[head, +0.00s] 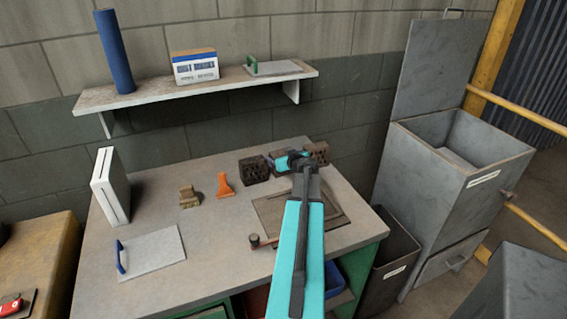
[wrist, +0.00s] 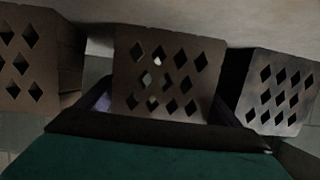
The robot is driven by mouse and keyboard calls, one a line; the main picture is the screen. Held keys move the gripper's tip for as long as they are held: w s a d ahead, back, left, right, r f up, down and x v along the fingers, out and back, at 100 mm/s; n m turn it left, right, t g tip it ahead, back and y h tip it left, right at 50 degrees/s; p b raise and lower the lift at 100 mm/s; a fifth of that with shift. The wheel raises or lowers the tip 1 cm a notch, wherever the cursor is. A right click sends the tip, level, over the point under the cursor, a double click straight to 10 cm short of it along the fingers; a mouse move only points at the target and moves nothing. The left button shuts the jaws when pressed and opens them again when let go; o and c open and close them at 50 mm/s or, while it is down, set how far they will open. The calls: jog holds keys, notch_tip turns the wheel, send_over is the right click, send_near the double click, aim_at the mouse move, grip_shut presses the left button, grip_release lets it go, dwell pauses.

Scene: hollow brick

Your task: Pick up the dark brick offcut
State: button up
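Several short hollow brick pieces with diamond-shaped holes stand in a row at the back of the table. In the head view, a dark brick (head: 254,170) is at the left and a redder brown brick (head: 318,153) at the right. My gripper (head: 284,161) is between them and mostly hides the middle brick. In the wrist view, the middle brick (wrist: 166,80) is grey-brown and sits between my fingers. The darkest brick (wrist: 283,95) is at the right and a browner brick (wrist: 38,65) at the left. Whether my fingers press on the middle brick is unclear.
The table (head: 160,200) also holds an orange scraper (head: 225,186), a brush (head: 188,196), a trowel board (head: 152,254) and a brown framed panel (head: 270,208). A shelf (head: 150,96) is on the wall above. An open grey bin (head: 430,190) stands at the right.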

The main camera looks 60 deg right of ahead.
jog(key=c, duration=1)
jog(key=shift+r, duration=0.15)
jog(key=shift+r+b, duration=0.75)
jog(key=shift+r, duration=0.7)
jog(key=s+a+r+b, duration=0.1)
jog(key=s+a+b, duration=0.1)
jog(key=s, duration=0.5)
jog(key=s+a+r+b, duration=0.1)
jog(key=s+a+b, duration=0.1)
jog(key=s, duration=0.6)
jog(key=shift+s+a+b, duration=0.15)
jog(key=shift+a+b, duration=0.2)
jog(key=shift+b, duration=0.15)
jog(key=shift+f, duration=0.1)
